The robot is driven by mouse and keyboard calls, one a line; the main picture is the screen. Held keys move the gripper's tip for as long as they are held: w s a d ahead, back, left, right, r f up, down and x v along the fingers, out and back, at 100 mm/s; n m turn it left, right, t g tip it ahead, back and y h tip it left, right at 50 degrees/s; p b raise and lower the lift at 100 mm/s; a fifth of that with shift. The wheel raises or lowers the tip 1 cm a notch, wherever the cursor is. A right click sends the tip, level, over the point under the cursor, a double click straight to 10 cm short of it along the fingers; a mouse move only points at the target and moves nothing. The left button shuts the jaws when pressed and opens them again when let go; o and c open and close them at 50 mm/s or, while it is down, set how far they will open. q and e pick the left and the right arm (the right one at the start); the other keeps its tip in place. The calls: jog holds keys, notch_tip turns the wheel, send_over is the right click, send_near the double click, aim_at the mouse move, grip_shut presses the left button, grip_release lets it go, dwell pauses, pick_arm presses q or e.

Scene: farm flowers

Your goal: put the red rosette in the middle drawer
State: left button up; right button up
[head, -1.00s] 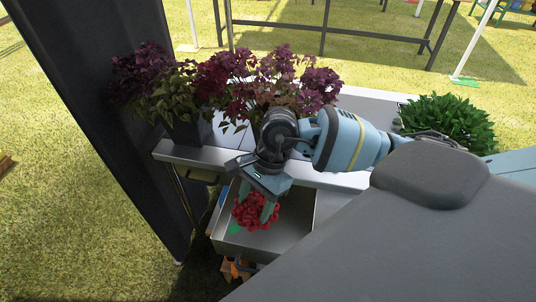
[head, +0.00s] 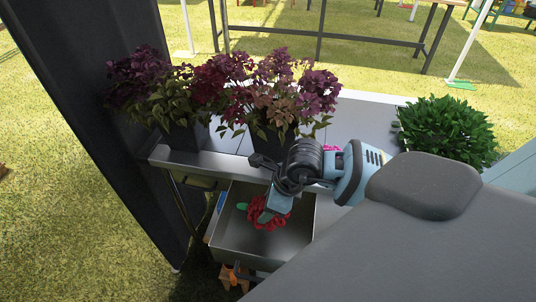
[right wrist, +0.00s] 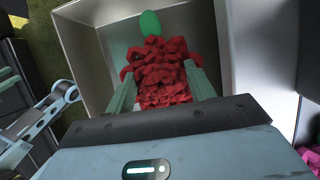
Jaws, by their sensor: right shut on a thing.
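The red rosette (head: 268,213) is a rough red bunch, with a green oval tip (head: 242,206) showing at its far edge. My right gripper (head: 271,210) is shut on it; the right wrist view shows the rosette (right wrist: 165,72) between the two green fingers. The open metal drawer (head: 235,250) is below the tabletop's front edge. The rosette is held within the drawer's outline, over its inside; I cannot tell whether it touches the bottom. Which drawer of the stack this is cannot be told. My left gripper is not in view.
The grey tabletop (head: 190,158) lies behind the drawer, with dark pots of purple flowers (head: 290,95) on it. A leafy green plant (head: 448,130) stands at the right. A dark post (head: 110,120) rises at left. An orange thing (head: 234,274) is below the drawer.

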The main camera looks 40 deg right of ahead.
aim_at(263, 226)
jog(key=shift+f, duration=4.2)
jog(key=o, duration=1)
jog(key=shift+c, duration=0.2)
jog(key=v, duration=1.2)
jog(key=shift+r, duration=0.2)
jog(key=shift+a, duration=0.1)
